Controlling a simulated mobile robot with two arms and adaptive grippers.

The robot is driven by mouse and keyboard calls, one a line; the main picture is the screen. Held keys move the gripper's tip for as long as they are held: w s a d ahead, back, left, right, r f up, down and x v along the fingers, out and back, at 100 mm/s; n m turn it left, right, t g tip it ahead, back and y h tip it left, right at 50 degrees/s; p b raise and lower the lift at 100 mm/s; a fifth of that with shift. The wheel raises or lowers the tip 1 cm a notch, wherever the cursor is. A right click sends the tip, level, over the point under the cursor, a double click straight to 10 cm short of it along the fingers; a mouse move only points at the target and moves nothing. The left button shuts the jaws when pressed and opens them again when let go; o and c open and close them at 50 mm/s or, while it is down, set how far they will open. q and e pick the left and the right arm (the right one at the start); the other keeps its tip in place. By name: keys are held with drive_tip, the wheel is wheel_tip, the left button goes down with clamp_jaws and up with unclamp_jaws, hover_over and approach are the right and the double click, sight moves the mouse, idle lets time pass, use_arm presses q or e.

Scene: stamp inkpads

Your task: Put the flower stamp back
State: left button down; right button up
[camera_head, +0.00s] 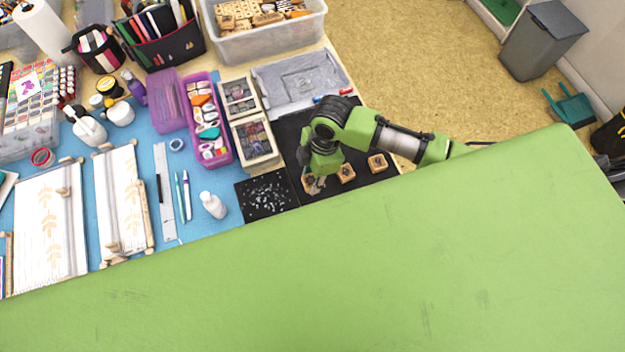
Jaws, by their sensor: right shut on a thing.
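Three small wooden stamps sit in a row on the black mat (290,130) at the table's right. The left stamp (308,180) is under my right gripper (315,183); the middle stamp (345,173) and the right stamp (377,163) stand apart from it. Dark motifs show on their tops, too small to read, so I cannot tell by sight which is the flower stamp. My right gripper points down and is shut on the left stamp, partly hiding it. Whether that stamp touches the mat is unclear. My left gripper is not in view.
A black speckled sheet (265,192) and a white bottle (213,205) lie left of the stamps. Two inkpad boxes (253,140) and a grey tray (300,85) stand behind. A clear bin (265,42) of stamps is at the back. My green body hides the front.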

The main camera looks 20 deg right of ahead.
drive_tip(key=shift+f, duration=1.6)
drive_tip(key=shift+f, duration=0.1)
drive_tip(key=o, duration=1)
drive_tip(key=r, duration=0.4)
drive_tip(key=d+r, duration=0.1)
drive_tip(key=r, duration=0.3)
drive_tip(key=r+b, duration=0.1)
drive_tip(key=r, duration=0.3)
drive_tip(key=shift+d+r, duration=0.1)
drive_tip(key=shift+d, duration=0.3)
